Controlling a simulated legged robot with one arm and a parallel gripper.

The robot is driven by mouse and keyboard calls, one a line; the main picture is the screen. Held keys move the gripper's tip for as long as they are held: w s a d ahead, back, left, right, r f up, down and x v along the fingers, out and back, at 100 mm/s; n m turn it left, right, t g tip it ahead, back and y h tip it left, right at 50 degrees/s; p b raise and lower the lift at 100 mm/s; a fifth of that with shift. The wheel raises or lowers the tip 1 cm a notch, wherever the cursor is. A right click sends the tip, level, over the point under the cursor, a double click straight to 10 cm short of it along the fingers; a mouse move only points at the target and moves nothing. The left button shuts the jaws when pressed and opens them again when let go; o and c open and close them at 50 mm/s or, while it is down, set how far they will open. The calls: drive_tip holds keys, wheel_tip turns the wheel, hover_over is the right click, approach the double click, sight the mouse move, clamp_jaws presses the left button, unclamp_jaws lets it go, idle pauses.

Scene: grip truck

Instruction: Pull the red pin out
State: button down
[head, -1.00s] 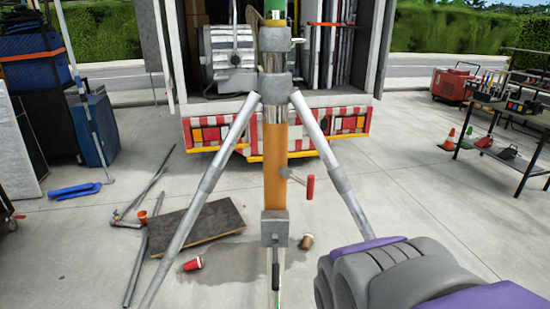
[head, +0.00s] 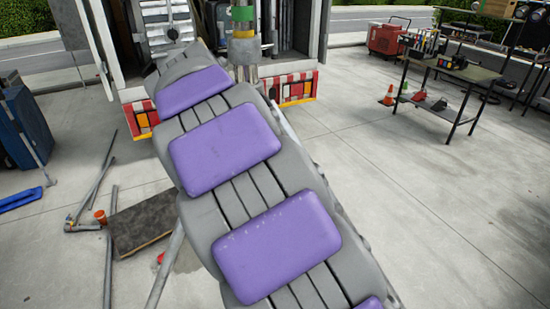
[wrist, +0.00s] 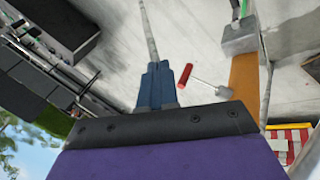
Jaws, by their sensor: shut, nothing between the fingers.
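The red pin (wrist: 184,76) shows in the wrist view as a red handle on a pale metal shaft. The shaft runs toward the orange section of the stand's post (wrist: 243,85). My gripper (wrist: 157,66) is shut and empty, its blue-grey fingers just left of the red handle; a small gap shows between them in the picture. Their depth apart is hard to judge. In the head view my arm hides the pin and most of the stand; the stand's green top (head: 243,14) shows above the arm.
An open truck with a red-white bumper (head: 297,88) stands behind the stand. A dark board (head: 145,222) and metal poles (head: 96,190) lie on the ground at left. A tool table (head: 455,72) and an orange cone (head: 389,96) stand at right. Pavement between is clear.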

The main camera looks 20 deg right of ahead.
drive_tip(key=w+a+r+m+h+p, duration=0.1)
drive_tip(key=w+a+r+p, duration=0.1)
drive_tip(key=w+r+p, duration=0.3)
drive_tip(key=w+a+r+m+h+p, duration=0.1)
drive_tip(key=w+a+r+m, duration=0.15)
drive_tip(key=w, duration=0.45)
drive_tip(key=w+b+x, duration=0.1)
drive_tip(key=b+x, duration=1)
drive_tip(key=x, duration=0.8)
drive_tip(key=shift+a+f+n+t, duration=0.2)
drive_tip(key=shift+f+n+t, duration=0.25)
drive_tip(key=shift+f, duration=0.15)
drive_tip(key=shift+s+d+f, duration=0.1)
drive_tip(key=shift+s+d, duration=0.2)
drive_tip(key=shift+s, duration=0.3)
